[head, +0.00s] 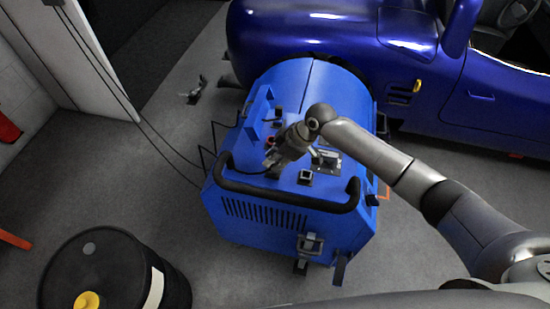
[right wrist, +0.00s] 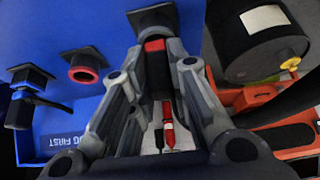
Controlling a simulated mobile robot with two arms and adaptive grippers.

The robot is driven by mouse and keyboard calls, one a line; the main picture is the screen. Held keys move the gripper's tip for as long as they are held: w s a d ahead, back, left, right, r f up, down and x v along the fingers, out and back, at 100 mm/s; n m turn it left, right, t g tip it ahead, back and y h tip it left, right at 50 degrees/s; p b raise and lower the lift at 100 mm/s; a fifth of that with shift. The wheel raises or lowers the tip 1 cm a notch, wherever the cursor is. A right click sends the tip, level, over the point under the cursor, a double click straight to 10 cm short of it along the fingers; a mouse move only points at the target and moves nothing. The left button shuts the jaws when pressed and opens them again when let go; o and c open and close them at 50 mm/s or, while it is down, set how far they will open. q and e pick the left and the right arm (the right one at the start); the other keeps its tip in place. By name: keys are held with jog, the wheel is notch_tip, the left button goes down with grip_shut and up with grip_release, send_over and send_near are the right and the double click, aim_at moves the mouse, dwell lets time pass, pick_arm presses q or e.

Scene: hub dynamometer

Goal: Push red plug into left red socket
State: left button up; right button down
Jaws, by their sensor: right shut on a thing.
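The blue dynamometer (head: 245,195) stands beside the car's wheel arch, with its sockets on the top panel. My right gripper (head: 272,163) is low over that panel. In the right wrist view its fingers (right wrist: 158,55) are shut on the red plug (right wrist: 155,45), which shows a red band and a dark body. A black-flanged socket (right wrist: 150,17) lies just beyond the plug; I cannot tell its ring colour or whether they touch. A red-ringed socket (right wrist: 84,75) is open to the left of the plug; a red ring (head: 271,140) also shows in the head view. My left gripper is out of view.
A black handle bar (head: 290,196) runs along the machine's near edge. Another black connector (right wrist: 20,108) with a cable sits at the left in the wrist view. A black drum (head: 85,265) stands at the lower left. The blue car (head: 330,35) is behind.

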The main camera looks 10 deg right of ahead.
jog(key=shift+r+p, duration=1.7)
jog(key=shift+r, duration=0.3)
jog(key=shift+w+f+b, duration=0.1)
jog(key=shift+w+b, duration=0.25)
jog(key=shift+b, duration=0.05)
jog(key=w+d+b, duration=0.1)
jog(key=w+b, duration=0.7)
jog(key=w, duration=0.1)
jog(key=shift+w+b, duration=0.35)
jog(key=shift+w, duration=0.05)
jog(key=shift+d, duration=0.1)
jog(key=shift+f, duration=0.4)
